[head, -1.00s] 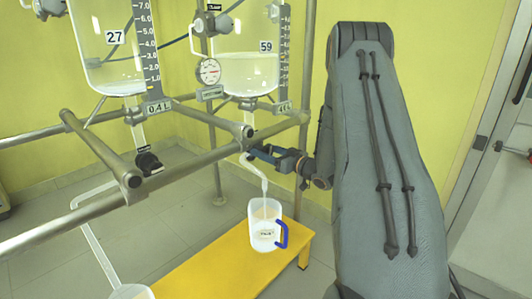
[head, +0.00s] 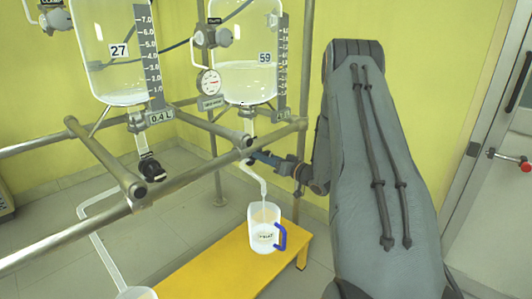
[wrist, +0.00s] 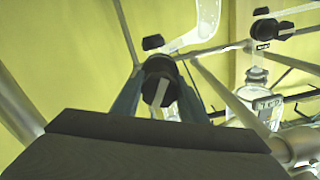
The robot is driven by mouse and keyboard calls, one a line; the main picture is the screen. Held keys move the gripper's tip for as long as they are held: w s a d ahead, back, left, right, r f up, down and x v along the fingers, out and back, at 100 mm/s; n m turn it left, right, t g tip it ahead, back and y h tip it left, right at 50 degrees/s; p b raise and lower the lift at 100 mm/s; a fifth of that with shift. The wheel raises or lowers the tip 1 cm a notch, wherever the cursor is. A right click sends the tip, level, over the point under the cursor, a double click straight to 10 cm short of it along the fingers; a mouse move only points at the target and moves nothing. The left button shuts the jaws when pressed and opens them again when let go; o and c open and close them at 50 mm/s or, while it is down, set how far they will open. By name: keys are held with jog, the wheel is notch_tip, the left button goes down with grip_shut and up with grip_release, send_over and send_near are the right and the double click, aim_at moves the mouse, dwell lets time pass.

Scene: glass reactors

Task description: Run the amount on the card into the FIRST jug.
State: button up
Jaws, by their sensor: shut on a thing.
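In the head view, my gripper (head: 262,157) is shut on the outlet valve handle below the glass reactor marked 59 (head: 245,82). The wrist view shows its fingers (wrist: 158,97) on either side of a dark round valve knob (wrist: 160,68) with a pale strip. A bent pale spout (head: 257,177) leads down from this valve to a clear jug with a blue handle (head: 262,215). A thin pale stream seems to run into the jug, which holds pale liquid. The jug's label is too small to read surely.
The jug stands on a yellow bench (head: 225,270). A second valve (head: 150,168) and long pale pipe lead to another vessel (head: 137,293) at the lower left. Grey metal rails (head: 90,240) cross in front.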

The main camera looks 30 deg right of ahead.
jog(key=m+p, duration=0.4)
jog(key=m, duration=0.1)
jog(key=shift+r+m+p, duration=0.15)
jog(key=shift+m+p, duration=0.15)
jog(key=shift+p, duration=0.05)
jog(key=m+p, duration=0.2)
jog(key=m, duration=0.3)
jog(key=shift+p, duration=0.35)
jog(key=shift+m, duration=0.3)
jog(key=o, duration=1.1)
jog(key=shift+c, duration=0.2)
jog(key=shift+s, duration=0.1)
jog(key=v, duration=0.7)
jog(key=shift+s+p, duration=0.3)
jog(key=shift+d, duration=0.1)
